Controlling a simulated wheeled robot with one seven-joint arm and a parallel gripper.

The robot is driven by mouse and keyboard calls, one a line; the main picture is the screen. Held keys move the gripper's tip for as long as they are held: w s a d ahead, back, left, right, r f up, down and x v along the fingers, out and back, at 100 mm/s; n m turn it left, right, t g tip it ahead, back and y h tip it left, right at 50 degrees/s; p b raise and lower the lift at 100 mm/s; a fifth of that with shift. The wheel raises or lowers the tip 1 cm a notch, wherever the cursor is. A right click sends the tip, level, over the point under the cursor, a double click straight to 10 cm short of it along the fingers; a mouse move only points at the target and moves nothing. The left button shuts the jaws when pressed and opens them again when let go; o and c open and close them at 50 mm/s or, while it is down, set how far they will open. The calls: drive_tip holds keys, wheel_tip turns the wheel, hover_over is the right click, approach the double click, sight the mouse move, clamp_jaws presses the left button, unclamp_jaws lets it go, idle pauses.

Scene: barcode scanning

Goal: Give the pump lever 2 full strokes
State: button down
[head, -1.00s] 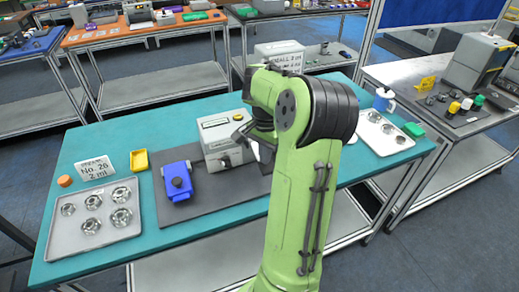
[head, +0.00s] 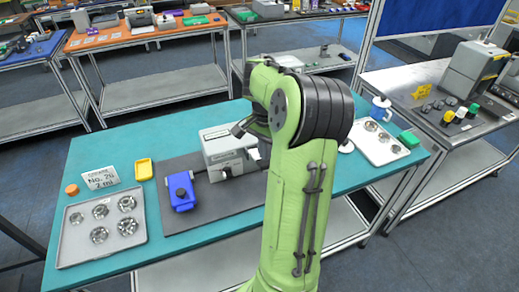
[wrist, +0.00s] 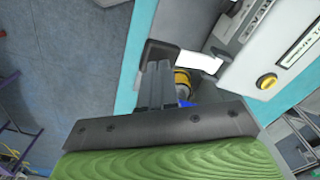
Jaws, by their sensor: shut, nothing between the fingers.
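The pale grey pump unit (head: 226,146) stands on the dark mat in the middle of the teal table. It also fills the upper right of the wrist view (wrist: 295,35), where a yellow button (wrist: 267,82) shows on its face. My gripper (head: 241,129) is at the unit's upper right edge in the head view, partly hidden by my arm. In the wrist view my gripper (wrist: 160,55) is shut and empty, beside the unit. A yellow-and-black cylindrical part (wrist: 183,79) shows just behind the fingers.
A blue device (head: 182,191) sits left of the pump unit on the mat (head: 222,207). A grey tray (head: 75,247) of metal parts, a labelled card (head: 100,178) and a yellow dish (head: 144,169) are at left. Another tray (head: 377,150) lies at right, beyond my arm.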

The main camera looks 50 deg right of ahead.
sight(265, 168)
drive_tip(key=shift+r, duration=0.1)
idle(0.3)
wheel_tip(265, 168, down, 8)
drive_tip(key=b, duration=0.7)
drive_tip(key=shift+s+a, duration=0.1)
drive_tip(key=shift+r, duration=0.2)
wheel_tip(265, 168, up, 8)
drive_tip(key=p, duration=0.6)
drive_tip(key=shift+f, duration=0.2)
wheel_tip(265, 168, up, 4)
drive_tip(key=p, duration=0.3)
drive_tip(key=shift+r+p, duration=0.15)
drive_tip(key=shift+p, duration=0.25)
